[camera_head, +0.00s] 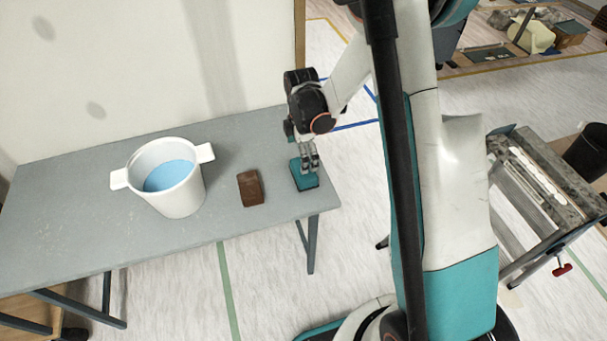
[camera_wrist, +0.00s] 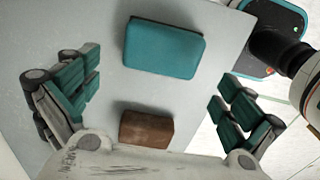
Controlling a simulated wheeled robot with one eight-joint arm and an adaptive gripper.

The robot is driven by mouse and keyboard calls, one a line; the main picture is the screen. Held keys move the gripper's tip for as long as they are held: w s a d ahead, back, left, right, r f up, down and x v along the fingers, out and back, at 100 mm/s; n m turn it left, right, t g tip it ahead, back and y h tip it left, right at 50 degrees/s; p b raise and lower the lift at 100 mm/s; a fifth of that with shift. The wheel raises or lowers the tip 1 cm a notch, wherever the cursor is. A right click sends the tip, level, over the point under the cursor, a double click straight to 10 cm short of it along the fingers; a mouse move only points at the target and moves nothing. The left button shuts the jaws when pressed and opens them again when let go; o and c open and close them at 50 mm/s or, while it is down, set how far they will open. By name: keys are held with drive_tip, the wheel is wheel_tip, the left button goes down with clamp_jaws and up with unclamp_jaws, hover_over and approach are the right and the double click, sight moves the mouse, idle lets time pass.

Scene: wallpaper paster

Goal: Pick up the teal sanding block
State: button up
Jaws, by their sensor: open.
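The teal sanding block (camera_head: 304,181) lies flat near the right end of the grey table. In the wrist view the teal sanding block (camera_wrist: 164,48) sits at the upper middle, between the lines of the two fingers but beyond them. My gripper (camera_head: 309,160) points down just above the block in the head view, hiding part of its top. In the wrist view my gripper (camera_wrist: 152,98) is open, with fingers wide apart at left and right and nothing between the pads. I cannot tell the exact height of the fingertips over the block.
A brown block (camera_head: 250,188) lies left of the teal one; it also shows in the wrist view (camera_wrist: 146,129). A white bucket (camera_head: 181,200) with blue contents stands further left on the grey table (camera_head: 85,150). A wall rises behind. A cluttered workbench (camera_head: 560,175) stands at the right.

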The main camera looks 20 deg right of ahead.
drive_tip(key=f+b, duration=0.1)
drive_tip(key=f, duration=0.4)
drive_tip(key=f+b, duration=0.1)
drive_tip(key=f, duration=0.1)
drive_tip(key=shift+s+d+f+b, duration=0.15)
drive_tip(key=shift+d+f+b, duration=0.1)
drive_tip(key=shift+b, duration=0.05)
drive_tip(key=c, duration=0.9)
